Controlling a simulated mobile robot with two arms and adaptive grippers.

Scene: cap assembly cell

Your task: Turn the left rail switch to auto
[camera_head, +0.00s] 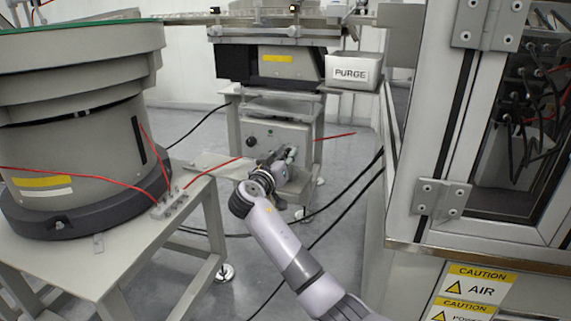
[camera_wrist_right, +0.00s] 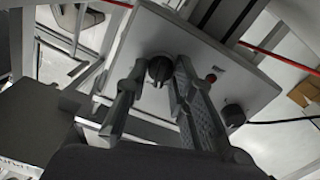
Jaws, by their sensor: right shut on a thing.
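The grey control box (camera_head: 300,133) stands under the rail feeder in the head view, and its panel also shows in the right wrist view (camera_wrist_right: 195,45). A black rotary switch (camera_wrist_right: 160,69) on that panel sits between the fingers of my right gripper (camera_wrist_right: 161,72), which is shut on it. Its pointer position is hard to read. In the head view my right gripper (camera_head: 287,157) is at the box front and hides part of the panel. My left gripper is not in view.
A large bowl feeder (camera_head: 85,130) stands on a table (camera_head: 85,265) at the left. A machine cabinet (camera_head: 425,120) closes off the right side. Cables cross the floor (camera_head: 245,265).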

